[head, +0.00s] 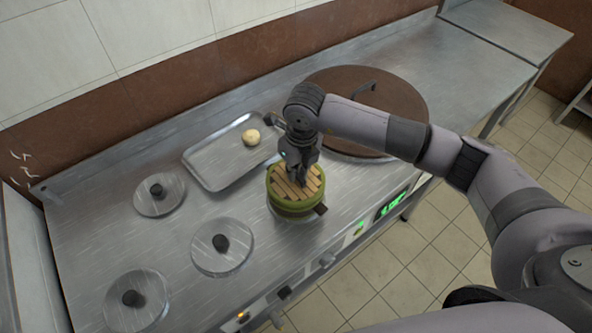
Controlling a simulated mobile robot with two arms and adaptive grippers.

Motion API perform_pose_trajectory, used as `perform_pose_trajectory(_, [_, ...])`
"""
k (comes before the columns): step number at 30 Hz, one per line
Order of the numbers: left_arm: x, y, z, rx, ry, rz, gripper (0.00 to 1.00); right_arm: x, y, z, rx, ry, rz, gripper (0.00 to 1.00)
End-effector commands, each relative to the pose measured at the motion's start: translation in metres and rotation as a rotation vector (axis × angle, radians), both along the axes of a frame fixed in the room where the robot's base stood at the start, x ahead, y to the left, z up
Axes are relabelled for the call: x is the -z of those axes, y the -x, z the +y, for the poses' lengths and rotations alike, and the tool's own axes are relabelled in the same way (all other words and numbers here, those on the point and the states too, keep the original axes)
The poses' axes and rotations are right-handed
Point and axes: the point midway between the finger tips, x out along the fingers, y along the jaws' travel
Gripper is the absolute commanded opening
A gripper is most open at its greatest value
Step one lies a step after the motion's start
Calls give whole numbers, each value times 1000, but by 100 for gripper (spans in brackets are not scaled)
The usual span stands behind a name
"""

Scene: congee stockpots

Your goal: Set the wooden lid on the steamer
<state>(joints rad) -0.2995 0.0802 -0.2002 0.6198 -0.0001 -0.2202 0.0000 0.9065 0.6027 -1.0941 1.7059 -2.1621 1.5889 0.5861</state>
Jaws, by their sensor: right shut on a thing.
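The steamer (290,209) is a round green vessel near the front edge of the steel counter, with a small dark part sticking out at its lower right. The wooden lid (283,188), made of pale slats, is at the steamer's top, inside or just over its green rim. I cannot tell whether it rests there or is held slightly above. My right gripper (298,178) points down from above and is shut on the lid near its middle, hiding part of it. My left gripper is not in view.
A metal tray (212,171) with a pale round bun (251,137) lies behind the steamer to the left. Several steel pot lids with black knobs, one here (222,246), are at left. A large brown round cover (403,108) is behind right. Controls line the counter front.

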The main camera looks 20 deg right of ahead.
Motion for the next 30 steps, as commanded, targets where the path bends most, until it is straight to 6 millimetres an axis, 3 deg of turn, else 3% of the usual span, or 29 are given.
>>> perform_pose_trajectory(29, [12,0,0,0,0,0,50,12,0,0,0,0,0,0])
perform_pose_trajectory(30, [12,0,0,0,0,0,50,12,0,0,0,0,0,11])
